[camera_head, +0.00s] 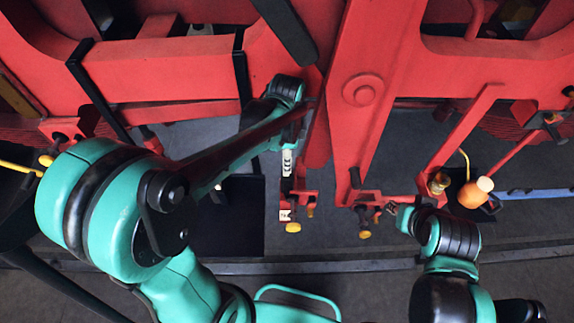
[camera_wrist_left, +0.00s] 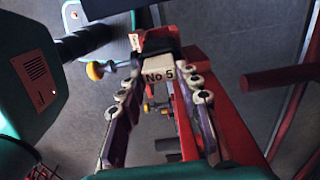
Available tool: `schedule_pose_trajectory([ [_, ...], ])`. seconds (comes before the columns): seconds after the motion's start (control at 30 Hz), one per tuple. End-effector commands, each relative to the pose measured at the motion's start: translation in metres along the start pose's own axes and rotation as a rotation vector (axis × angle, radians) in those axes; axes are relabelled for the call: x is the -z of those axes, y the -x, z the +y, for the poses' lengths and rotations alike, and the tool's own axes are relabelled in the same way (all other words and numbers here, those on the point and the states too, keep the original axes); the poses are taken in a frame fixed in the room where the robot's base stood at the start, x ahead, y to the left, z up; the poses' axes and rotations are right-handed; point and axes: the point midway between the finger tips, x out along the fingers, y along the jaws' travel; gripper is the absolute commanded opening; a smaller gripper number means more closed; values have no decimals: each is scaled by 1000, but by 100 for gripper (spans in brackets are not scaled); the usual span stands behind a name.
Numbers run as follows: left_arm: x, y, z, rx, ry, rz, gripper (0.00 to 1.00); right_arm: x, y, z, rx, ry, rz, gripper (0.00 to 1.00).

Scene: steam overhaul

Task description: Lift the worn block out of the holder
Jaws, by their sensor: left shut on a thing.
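My left gripper (camera_head: 287,172) points down at a red holder (camera_head: 298,196) with a yellow knob (camera_head: 293,227) and a small white tag. I take this for the worn block. The dark part beyond the face lies close to the tag and knob, and I cannot tell whether the block is clear of the holder. My right gripper (camera_head: 390,208) is small and partly hidden beside another red bracket with a yellow knob (camera_head: 365,234).
Red frame beams (camera_head: 360,90) cross above and between my arms. A dark tray or panel (camera_head: 228,225) lies left of the holder. An orange round-bodied can (camera_head: 474,194) stands at the right. A ledge edge (camera_head: 300,266) runs in front. Open floor shows below it.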

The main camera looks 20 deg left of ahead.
Motion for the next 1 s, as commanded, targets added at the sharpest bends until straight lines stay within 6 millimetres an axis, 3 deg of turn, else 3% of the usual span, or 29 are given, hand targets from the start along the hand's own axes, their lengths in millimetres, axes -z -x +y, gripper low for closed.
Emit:
schedule_pose_trajectory([
  [0.37, 0, 32, 0, 0, 0, 0, 0, 2, 3, 0, 0, 0, 0, 29],
  [0.53, -13, 31, 0, 0, 2, 0, 0, 1, 2, 0, 0, 0, 0, 29],
  [0.77, -39, 31, 0, 0, 4, 0, 0, 1, 1, 0, 0, 0, 0, 29],
  [1.0, -89, 31, 0, 0, 8, 0, 0, -1, -1, 0, 0, 0, 0, 29],
])
